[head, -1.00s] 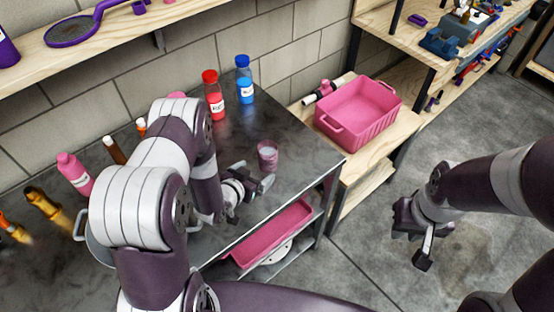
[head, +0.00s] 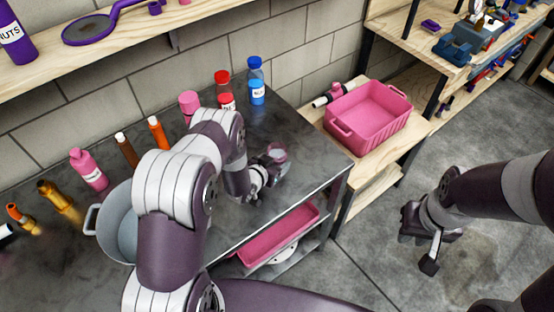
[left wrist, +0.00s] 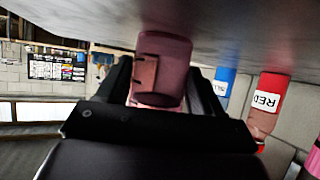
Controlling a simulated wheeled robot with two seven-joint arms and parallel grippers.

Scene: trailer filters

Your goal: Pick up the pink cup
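The pink cup (head: 278,151) stands on the dark metal table near its right end. It is translucent. My left gripper (head: 272,171) is right at the cup, and its fingers partly hide it in the head view. In the left wrist view the pink cup (left wrist: 162,75) sits between the two dark fingers of my left gripper (left wrist: 162,88). The fingers are spread on either side of it, with no clear grip on it visible. My right gripper (head: 426,250) hangs over the floor at the right, away from the table; its finger opening is unclear.
Red (head: 226,92) and blue (head: 257,80) bottles stand behind the cup. A grey pot (head: 118,235) and several bottles are further left. A pink bin (head: 368,113) sits on the wooden shelf at right. A pink tray (head: 275,235) lies below the tabletop.

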